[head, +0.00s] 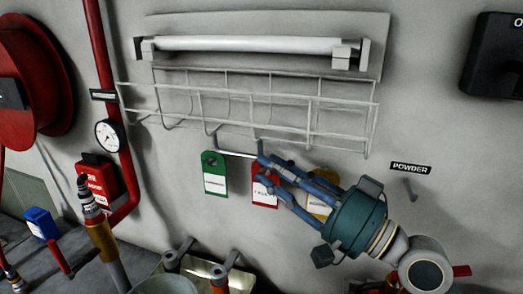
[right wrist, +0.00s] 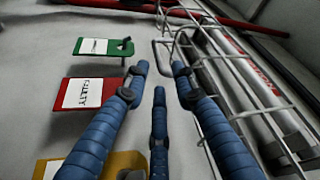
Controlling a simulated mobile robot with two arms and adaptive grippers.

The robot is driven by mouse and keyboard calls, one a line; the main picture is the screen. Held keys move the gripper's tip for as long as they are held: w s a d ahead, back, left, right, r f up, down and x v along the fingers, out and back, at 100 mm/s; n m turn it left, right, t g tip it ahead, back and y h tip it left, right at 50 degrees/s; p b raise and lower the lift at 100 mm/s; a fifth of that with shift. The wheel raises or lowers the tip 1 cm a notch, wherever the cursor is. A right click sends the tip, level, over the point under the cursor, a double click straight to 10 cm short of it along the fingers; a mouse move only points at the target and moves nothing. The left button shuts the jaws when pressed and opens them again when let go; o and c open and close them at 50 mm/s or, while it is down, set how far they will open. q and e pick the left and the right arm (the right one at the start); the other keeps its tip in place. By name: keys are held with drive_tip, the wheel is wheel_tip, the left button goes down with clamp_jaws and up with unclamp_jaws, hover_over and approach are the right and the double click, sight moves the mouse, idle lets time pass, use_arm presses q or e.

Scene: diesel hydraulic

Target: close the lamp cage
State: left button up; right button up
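The lamp (head: 250,45) is a white tube in a grey wall fixture. Its wire cage (head: 290,132) hangs open below the tube, tilted out from the wall. A wire handle (head: 236,154) sticks out at the cage's lower edge. My right gripper (head: 264,170) has its blue fingers apart at the handle's right end. In the right wrist view the cage (right wrist: 235,85) is at the right, and the handle (right wrist: 158,58) lies just beyond the gap between the fingertips (right wrist: 159,74). Nothing is visibly gripped; I cannot tell whether a finger touches the wire. My left gripper is not in view.
Green (head: 215,175), red (head: 262,192) and yellow (head: 318,206) tags hang on the wall close under the cage, near my right fingers. A red pipe with a gauge (head: 109,135) and a red reel (head: 30,80) are at the left. A dark box (head: 492,60) is at upper right.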

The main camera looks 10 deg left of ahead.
drive_tip(key=shift+p+x, duration=0.45)
drive_tip(key=shift+x, duration=1.1)
drive_tip(key=shift+c, duration=0.2)
clamp_jaws()
